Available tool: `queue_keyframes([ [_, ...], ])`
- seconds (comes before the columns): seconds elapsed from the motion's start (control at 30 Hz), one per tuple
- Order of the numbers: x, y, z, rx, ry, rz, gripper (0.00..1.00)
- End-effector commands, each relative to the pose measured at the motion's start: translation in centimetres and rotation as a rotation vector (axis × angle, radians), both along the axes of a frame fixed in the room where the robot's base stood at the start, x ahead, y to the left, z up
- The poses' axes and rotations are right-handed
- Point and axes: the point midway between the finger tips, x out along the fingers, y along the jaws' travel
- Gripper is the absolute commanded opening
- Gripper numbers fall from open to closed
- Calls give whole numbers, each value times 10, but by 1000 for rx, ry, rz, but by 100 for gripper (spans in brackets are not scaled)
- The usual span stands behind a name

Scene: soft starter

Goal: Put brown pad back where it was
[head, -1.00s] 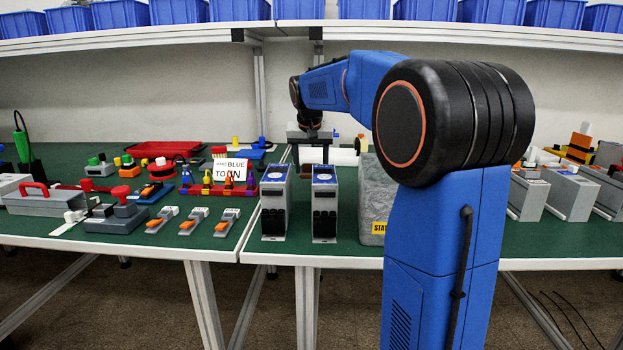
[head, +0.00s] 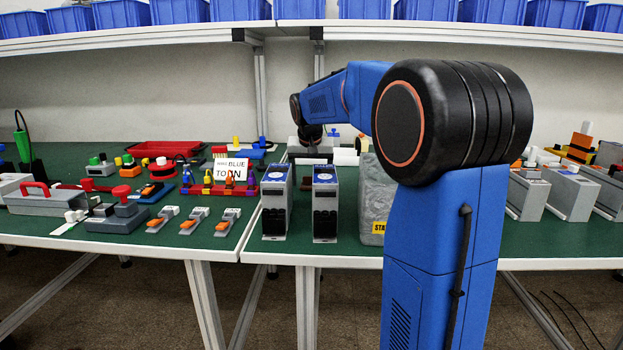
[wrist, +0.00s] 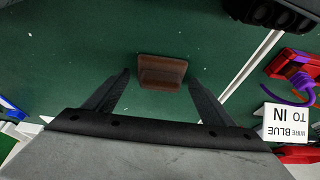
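The brown pad (wrist: 161,72) is a small reddish-brown block with a raised middle. It rests on the green mat (wrist: 70,55) in the wrist view. My gripper (wrist: 159,79) is open, with one dark finger on each side of the pad. The fingertips are close to the pad's near end, with a gap showing on both sides. I cannot tell how high the tips are above the mat.
Two grey units (head: 325,205) stand at the front edge, between the head camera and my gripper. A grey block (head: 374,205) stands right of them. A "wire blue to IN" card (wrist: 286,122) and a red rack (wrist: 290,72) lie to the right in the wrist view.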

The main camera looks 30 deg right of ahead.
Motion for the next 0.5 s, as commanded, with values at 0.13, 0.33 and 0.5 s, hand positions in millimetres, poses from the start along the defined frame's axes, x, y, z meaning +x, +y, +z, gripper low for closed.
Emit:
queue_keyframes([
  [0.13, 0, 0, 1, 0, 0, 0, 77],
  [0.33, -4, 3, 17, -1, -3, 0, 77],
  [0.5, -14, 10, 47, -1, -4, 1, 77],
])
